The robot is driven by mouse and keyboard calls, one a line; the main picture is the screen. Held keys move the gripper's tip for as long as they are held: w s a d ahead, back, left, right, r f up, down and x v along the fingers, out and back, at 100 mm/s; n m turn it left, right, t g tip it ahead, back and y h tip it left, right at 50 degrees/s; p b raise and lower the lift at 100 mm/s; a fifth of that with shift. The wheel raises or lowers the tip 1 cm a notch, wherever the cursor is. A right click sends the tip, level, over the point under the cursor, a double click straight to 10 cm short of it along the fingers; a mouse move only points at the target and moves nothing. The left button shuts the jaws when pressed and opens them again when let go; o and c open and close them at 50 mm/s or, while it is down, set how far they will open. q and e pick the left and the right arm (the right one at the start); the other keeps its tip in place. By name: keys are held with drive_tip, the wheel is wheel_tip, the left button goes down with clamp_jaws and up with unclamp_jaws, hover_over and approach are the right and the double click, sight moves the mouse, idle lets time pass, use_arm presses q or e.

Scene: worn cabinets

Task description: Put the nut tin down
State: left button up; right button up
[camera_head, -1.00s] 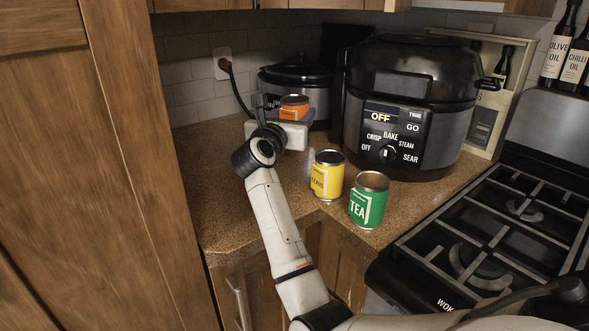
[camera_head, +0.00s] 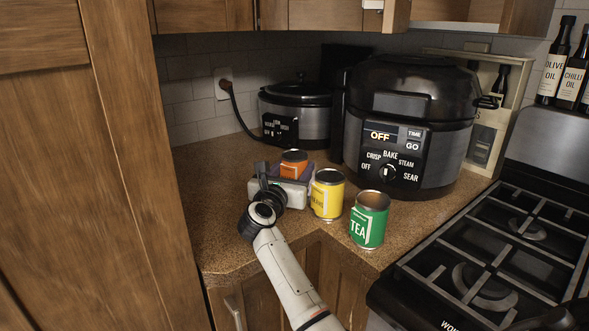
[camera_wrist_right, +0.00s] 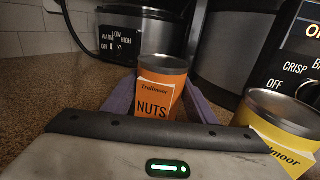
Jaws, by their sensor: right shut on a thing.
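The orange nut tin (camera_head: 292,168) is upright between the purple fingers of my right gripper (camera_head: 301,169). In the right wrist view the tin (camera_wrist_right: 160,88) faces the camera with its NUTS label, and the fingers (camera_wrist_right: 158,98) flank it. The gripper is shut on it. The tin's base is hidden behind the gripper body, so I cannot tell if it touches the counter (camera_head: 205,200). My left gripper is not in view.
A yellow tin (camera_head: 327,195) stands close to the right of my gripper, with a green tea tin (camera_head: 369,222) beyond it. Behind are a slow cooker (camera_head: 310,118) and a large multicooker (camera_head: 405,130). The stove (camera_head: 490,255) is at right. Counter to the left is clear.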

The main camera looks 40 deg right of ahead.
drive_tip(key=o, duration=0.8)
drive_tip(key=shift+f, duration=0.15)
drive_tip(key=o, duration=0.4)
drive_tip(key=shift+o, duration=0.2)
drive_tip(key=shift+a+r, duration=0.15)
drive_tip(key=shift+r, duration=0.1)
drive_tip(key=v, duration=1)
drive_tip(key=shift+s+a+b, duration=0.2)
drive_tip(key=shift+a+b, duration=0.15)
drive_tip(key=shift+s+a, duration=0.25)
drive_tip(key=shift+a, duration=0.15)
drive_tip(key=shift+r, duration=0.1)
